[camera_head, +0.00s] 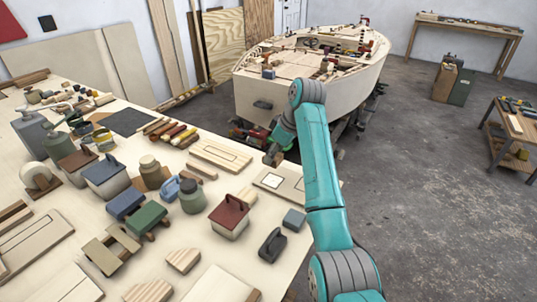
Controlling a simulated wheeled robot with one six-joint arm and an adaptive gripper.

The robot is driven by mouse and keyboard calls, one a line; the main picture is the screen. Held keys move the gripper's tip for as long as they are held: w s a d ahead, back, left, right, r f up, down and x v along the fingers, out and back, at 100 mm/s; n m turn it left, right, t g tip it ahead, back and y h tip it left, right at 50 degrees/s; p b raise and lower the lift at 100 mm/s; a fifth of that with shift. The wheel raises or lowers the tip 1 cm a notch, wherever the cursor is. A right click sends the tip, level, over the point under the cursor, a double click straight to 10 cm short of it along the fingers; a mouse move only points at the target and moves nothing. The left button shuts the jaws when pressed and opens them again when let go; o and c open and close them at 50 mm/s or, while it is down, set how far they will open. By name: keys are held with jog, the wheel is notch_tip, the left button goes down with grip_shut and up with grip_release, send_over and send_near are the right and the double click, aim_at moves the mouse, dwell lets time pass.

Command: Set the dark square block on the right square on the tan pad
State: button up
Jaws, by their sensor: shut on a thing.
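The tan pad (283,182) lies near the right edge of the workbench. It bears a pale square with a dark outline (271,181) on its left part; its right part is partly hidden by my teal arm. My gripper (272,157) is above the bench, just beyond the pad's far left side. It is shut on a small dark brownish thing, too small and too covered to make out its shape. A blue-grey block (294,219) stands on the bench in front of the pad, apart from my gripper.
A red-lidded box (229,216) and a black handled tool (272,245) stand on the near side of the pad. A grooved wooden board (220,155) lies to its left. Jars, boxes and tools crowd the bench's left. A plywood boat hull (310,85) stands behind.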

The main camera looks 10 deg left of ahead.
jog(key=shift+f, duration=3.8)
jog(key=o, duration=1.1)
jog(key=shift+r, duration=0.1)
jog(key=v, duration=1.1)
jog(key=shift+d+r, duration=0.1)
jog(key=shift+r, duration=0.25)
jog(key=shift+s, duration=0.1)
